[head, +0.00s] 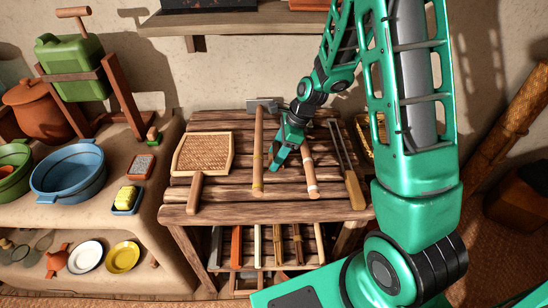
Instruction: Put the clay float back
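No thing in the head view is clearly recognisable as the clay float. A flat reddish rectangular piece (138,167) lies on the left ledge, but I cannot tell if it is the float. My gripper (275,163) points down over the slatted wooden table (225,211), between a long-handled hammer (258,155) and a wooden stick with a pale end (308,160). I see nothing clearly held in it. Its fingertips are small and partly hidden, so whether it is open or shut does not show.
A woven fan (203,153) lies left on the table, and a long tool with a wooden handle (354,190) lies right.

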